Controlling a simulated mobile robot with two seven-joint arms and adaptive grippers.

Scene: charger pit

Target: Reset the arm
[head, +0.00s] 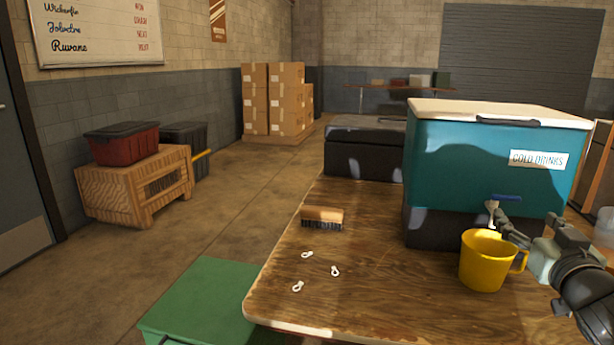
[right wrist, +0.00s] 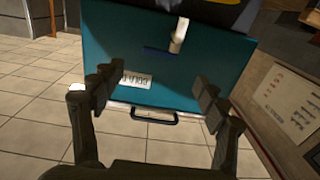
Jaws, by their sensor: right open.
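My right gripper (head: 522,224) is in front of the teal drinks cooler (head: 470,165), near its tap (head: 492,207) with the blue lever (head: 507,198). A yellow mug (head: 482,268) stands upright on the wooden table below the tap, just left of the gripper. In the right wrist view my right gripper (right wrist: 158,90) is open, with nothing between its fingers. That view is turned over: the cooler front (right wrist: 205,62) lies beyond the fingers, with the tap (right wrist: 179,36) toward the top. My left gripper is not in view.
A brush (head: 322,217) and several small white clips (head: 335,271) lie on the table (head: 400,300). A black case (head: 362,152) stands behind, left of the cooler. A green box (head: 200,300) is at the near left.

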